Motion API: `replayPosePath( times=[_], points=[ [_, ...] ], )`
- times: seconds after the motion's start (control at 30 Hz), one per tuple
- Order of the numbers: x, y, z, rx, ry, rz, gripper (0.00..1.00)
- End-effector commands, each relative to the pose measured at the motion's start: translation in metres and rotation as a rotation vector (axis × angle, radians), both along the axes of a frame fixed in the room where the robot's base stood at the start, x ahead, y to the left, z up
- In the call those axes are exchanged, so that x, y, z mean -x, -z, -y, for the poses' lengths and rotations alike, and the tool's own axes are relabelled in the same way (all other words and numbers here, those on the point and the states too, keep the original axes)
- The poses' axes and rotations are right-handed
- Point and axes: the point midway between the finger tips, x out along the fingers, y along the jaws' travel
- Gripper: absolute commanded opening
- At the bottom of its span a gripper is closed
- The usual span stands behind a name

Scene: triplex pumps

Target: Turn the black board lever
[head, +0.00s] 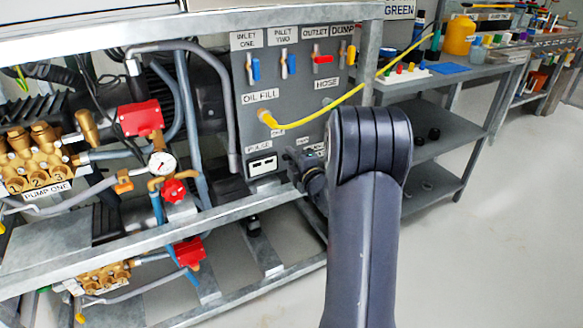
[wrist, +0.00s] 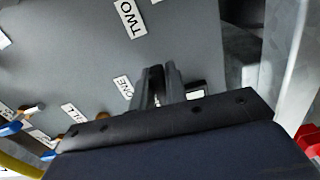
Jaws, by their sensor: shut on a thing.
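The grey control board (head: 240,72) stands on the metal frame, with labels and levers on its face. My gripper (head: 301,165) is at the board's lower right, partly hidden by my arm. In the wrist view, my gripper's fingers (wrist: 161,78) point at the board beside the label ONE (wrist: 123,87). They are shut on a dark piece, which looks like the black board lever (wrist: 156,74). Most of the lever is hidden between the fingers, so its angle cannot be told. In the head view I cannot make it out from the gripper.
Blue levers (head: 256,69) and a red lever (head: 322,59) sit along the board's top. A yellow hose (head: 318,115) crosses to the right from the oil fill port. Brass pumps (head: 38,155) and pipes fill the left. Shelving (head: 450,120) stands behind; the floor at right is clear.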

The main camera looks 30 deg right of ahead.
Motion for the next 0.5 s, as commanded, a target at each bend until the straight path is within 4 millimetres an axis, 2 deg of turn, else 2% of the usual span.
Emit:
replayPosePath(
  times=[0.03,0.5],
  points=[
    [0.0004,0.0042,-0.0005,0.018,-0.001,-0.001,0.00],
    [0.0003,0.0010,-0.0005,0.072,-0.001,-0.003,0.00]
  ],
)
